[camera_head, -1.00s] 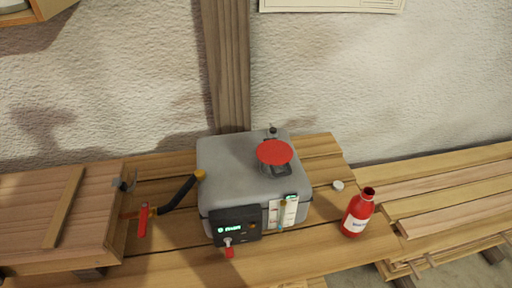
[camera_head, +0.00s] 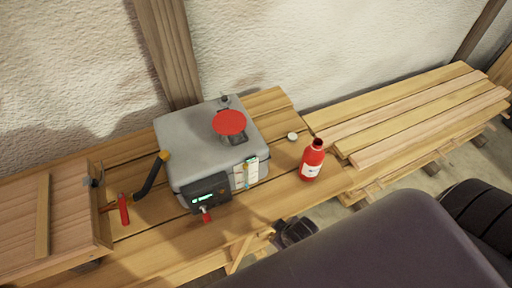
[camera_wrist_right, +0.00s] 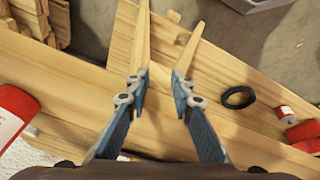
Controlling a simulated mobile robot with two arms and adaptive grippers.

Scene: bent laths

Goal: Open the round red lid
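The round red lid (camera_head: 229,122) sits on top of the grey box-shaped machine (camera_head: 185,140), towards its back right. A small dark part shows just below the lid's front edge; I cannot tell whether the lid is fully closed. My right gripper (camera_wrist_right: 160,75) is open and empty in the right wrist view, above the wooden bench. In the head view its dark end (camera_head: 295,232) is low by the bench's front edge, right of the machine and well away from the lid. My arm hides part of the lower right. My left gripper is not in view.
A red bottle (camera_head: 312,162) without a cap stands right of the machine, near a small white cap (camera_head: 292,136). A black hose (camera_head: 150,176) and red-handled valve (camera_head: 123,209) are at left. Planks (camera_head: 410,115) are stacked right. A black ring (camera_wrist_right: 238,97) lies in the wrist view.

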